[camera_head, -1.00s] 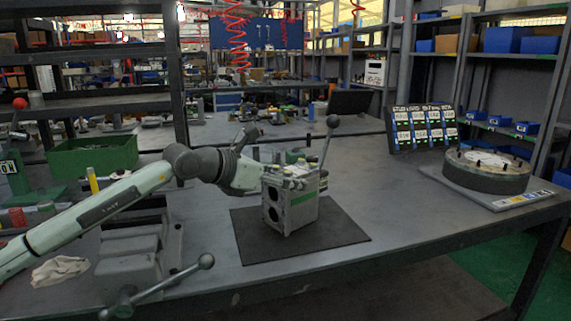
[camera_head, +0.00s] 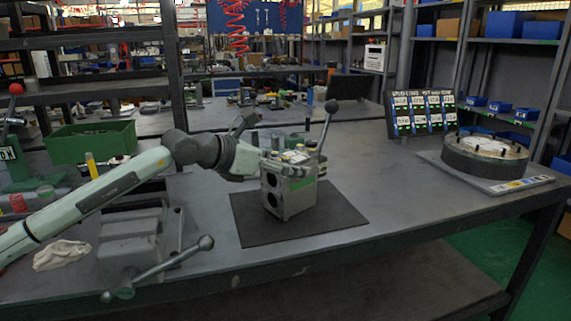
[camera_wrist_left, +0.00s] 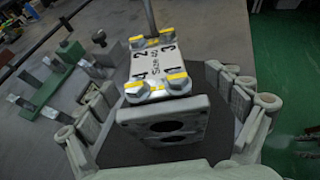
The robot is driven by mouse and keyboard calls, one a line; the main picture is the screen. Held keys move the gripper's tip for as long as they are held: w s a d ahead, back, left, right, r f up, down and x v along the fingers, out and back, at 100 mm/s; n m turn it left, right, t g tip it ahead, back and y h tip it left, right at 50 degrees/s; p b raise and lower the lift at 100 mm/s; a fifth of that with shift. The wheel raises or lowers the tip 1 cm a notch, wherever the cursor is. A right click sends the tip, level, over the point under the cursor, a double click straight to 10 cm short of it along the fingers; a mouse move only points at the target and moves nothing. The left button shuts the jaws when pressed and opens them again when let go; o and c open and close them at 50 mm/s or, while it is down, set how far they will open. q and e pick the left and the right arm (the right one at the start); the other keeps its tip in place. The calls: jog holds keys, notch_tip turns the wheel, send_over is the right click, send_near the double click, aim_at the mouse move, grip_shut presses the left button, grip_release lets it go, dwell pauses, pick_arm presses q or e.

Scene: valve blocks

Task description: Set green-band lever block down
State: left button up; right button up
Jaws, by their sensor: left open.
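The green-band lever block (camera_head: 284,196) is a grey block with a green band on its side, bores in its front and a black-knobbed lever rising from it. It stands upright on the dark mat (camera_head: 345,220). In the left wrist view, the block's top plate (camera_wrist_left: 158,78) shows numbered corners, yellow-marked bolts and the lever rod. My left gripper (camera_head: 286,163) is at the top of the block. In the left wrist view its fingers (camera_wrist_left: 165,92) are spread on both sides of the block, with gaps visible. My right gripper is in neither view.
A grey vice (camera_head: 135,256) with a long handle stands at the front left beside a white rag (camera_head: 62,255). A green bin (camera_head: 92,143) is behind. A round fixture (camera_head: 485,155) and a card board (camera_head: 420,112) stand to the right. The table right of the mat is clear.

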pick_arm(q)
jog(key=shift+s+a+r, duration=0.15)
jog(key=shift+a, duration=0.1)
jog(key=b+v, duration=0.1)
jog(key=v, duration=1)
jog(key=shift+r+b, duration=0.2)
jog(key=shift+b, duration=0.15)
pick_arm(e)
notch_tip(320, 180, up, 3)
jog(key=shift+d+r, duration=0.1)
pick_arm(q)
jog(key=shift+s+a, duration=0.1)
jog(key=shift+a, duration=0.05)
